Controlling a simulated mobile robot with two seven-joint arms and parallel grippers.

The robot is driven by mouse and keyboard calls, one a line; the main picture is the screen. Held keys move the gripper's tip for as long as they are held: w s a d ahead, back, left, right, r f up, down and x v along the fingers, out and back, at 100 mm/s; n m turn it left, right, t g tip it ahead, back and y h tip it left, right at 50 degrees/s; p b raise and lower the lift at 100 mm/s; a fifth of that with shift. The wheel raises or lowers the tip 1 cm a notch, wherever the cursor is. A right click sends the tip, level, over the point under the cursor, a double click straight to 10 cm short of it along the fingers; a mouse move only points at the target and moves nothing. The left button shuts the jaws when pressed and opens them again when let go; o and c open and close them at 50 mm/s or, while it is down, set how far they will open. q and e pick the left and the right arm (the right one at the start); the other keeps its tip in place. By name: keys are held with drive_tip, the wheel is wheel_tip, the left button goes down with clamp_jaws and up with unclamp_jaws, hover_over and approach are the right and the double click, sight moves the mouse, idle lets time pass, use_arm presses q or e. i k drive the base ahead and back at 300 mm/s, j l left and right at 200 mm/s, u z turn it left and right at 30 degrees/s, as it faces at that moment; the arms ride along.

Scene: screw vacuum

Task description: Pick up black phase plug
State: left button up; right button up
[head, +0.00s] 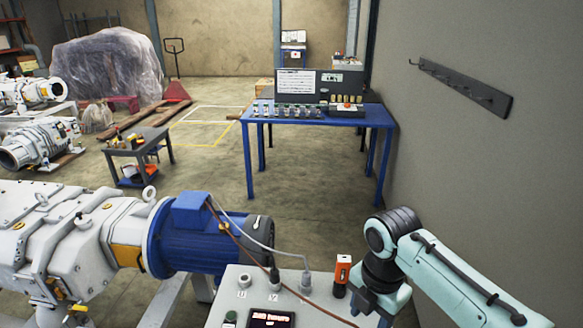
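A grey control box (228,295) with a lit display stands at the bottom centre, its top marked with letters such as U and V. A dark plug (274,280) with a brown cable sits at the middle socket. A grey plug (305,284) with a grey cable sits to its right. Further right stands an orange-and-black piece (342,272); I cannot tell whether it is a plug. My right gripper (360,305) is low beside this piece, at the box's right edge; its fingers are mostly hidden or cut off. My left gripper is not in view.
A blue motor (195,235) on a large white pump (75,240) fills the left, close to the box. A blue workbench (312,116) with small parts stands behind. A grey wall with a black hook rack (465,87) bounds the right. A small cart (138,152) stands back left.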

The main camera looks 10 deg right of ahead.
sight(274, 278)
drive_tip(key=k, duration=1)
